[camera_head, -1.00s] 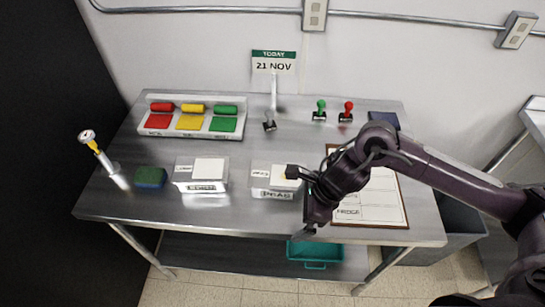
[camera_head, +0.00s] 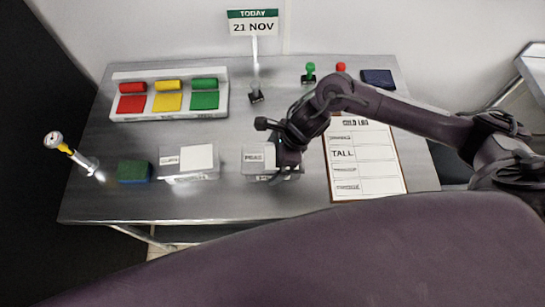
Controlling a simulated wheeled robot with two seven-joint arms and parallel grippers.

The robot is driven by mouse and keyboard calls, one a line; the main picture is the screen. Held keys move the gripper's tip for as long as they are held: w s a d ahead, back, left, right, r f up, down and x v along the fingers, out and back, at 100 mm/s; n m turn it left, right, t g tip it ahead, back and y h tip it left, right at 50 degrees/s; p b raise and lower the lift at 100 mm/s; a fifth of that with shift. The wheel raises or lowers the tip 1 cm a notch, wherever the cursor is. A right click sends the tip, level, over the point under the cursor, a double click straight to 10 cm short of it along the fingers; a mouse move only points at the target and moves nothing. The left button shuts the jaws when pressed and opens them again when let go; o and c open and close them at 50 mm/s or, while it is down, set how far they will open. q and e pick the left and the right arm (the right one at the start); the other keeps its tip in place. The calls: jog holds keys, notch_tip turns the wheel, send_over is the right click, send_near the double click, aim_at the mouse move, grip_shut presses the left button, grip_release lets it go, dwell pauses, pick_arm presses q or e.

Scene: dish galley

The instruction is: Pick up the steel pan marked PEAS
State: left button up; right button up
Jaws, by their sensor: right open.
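The steel pan marked PEAS (camera_head: 257,164) sits on the steel table, with a pale label on its top left. A second steel pan (camera_head: 175,174) with a white card on top stands to its left. My right gripper (camera_head: 286,168) is open and over the right part of the PEAS pan, hiding some of it. I cannot tell whether the fingers touch the pan. My left gripper is not in view.
A clipboard (camera_head: 382,176) lies right of the pan. A green and blue sponge (camera_head: 133,172) and a thermometer (camera_head: 84,160) are at left. A rack of coloured blocks (camera_head: 217,113), a date sign (camera_head: 254,24) and stamps stand behind. My own purple body part covers the bottom.

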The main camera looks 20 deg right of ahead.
jog(key=x, duration=0.3)
jog(key=shift+w+r+p, duration=0.1)
jog(key=shift+w+p, duration=0.1)
jog(key=shift+p, duration=0.1)
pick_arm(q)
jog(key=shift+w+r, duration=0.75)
pick_arm(e)
jog(key=c, duration=1.3)
